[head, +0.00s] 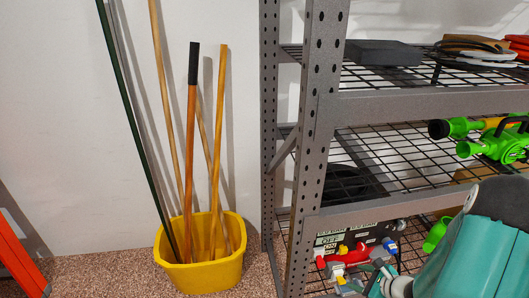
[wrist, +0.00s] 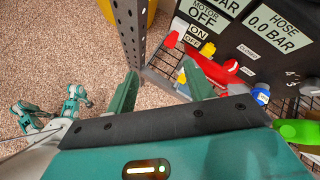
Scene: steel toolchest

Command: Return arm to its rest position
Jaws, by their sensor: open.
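My gripper (wrist: 160,68) is open in the wrist view, its two green fingers apart with nothing between them. Ahead of it and to the right is a black control panel (wrist: 235,40) with labels reading MOTOR OFF and HOSE 0.0 BAR. A red handle (wrist: 207,66), a yellow part (wrist: 183,78) and a blue knob (wrist: 261,94) are on its front. In the head view the panel (head: 335,241) sits on the lower shelf. My teal arm (head: 480,250) reaches in from the lower right, and its end overlaps the panel's lower right in that view.
A grey steel rack (head: 318,110) with wire shelves stands close to my arm; its upright (wrist: 128,30) is near the fingers. A yellow bucket (head: 205,268) holds several poles at left. Green tools (head: 495,140) lie on the middle shelf. Speckled floor (head: 105,275) is open front left.

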